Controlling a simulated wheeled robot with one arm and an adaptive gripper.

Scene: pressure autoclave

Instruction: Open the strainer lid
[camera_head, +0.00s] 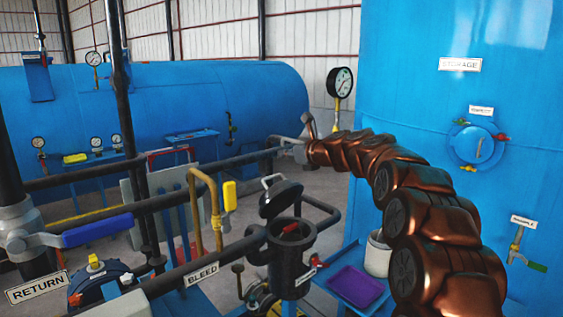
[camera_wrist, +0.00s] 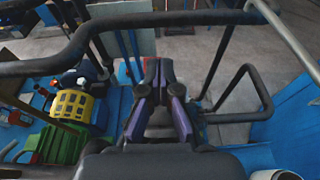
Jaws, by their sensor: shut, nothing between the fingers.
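The strainer (camera_head: 292,262) is a dark upright pot on the pipework, low centre in the head view. Its round dark lid (camera_head: 281,200) stands tilted up at the back of the mouth, with a pale loop handle on top. The mouth is uncovered and something red shows inside. My gripper (camera_head: 287,144) is above and behind the lid in the head view, apart from it, small and partly lost against the pipes. In the wrist view my gripper (camera_wrist: 159,64) has its dark fingers with purple sides together, with nothing between them. I cannot make out the lid there.
A dark pipe (camera_wrist: 190,19) crosses the top of the wrist view. A yellow bent pipe (camera_head: 216,205) and a blue-handled valve (camera_head: 95,231) are left of the strainer. A purple tray (camera_head: 355,286) and a white bucket (camera_head: 377,256) stand right, by the blue storage tank (camera_head: 430,90).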

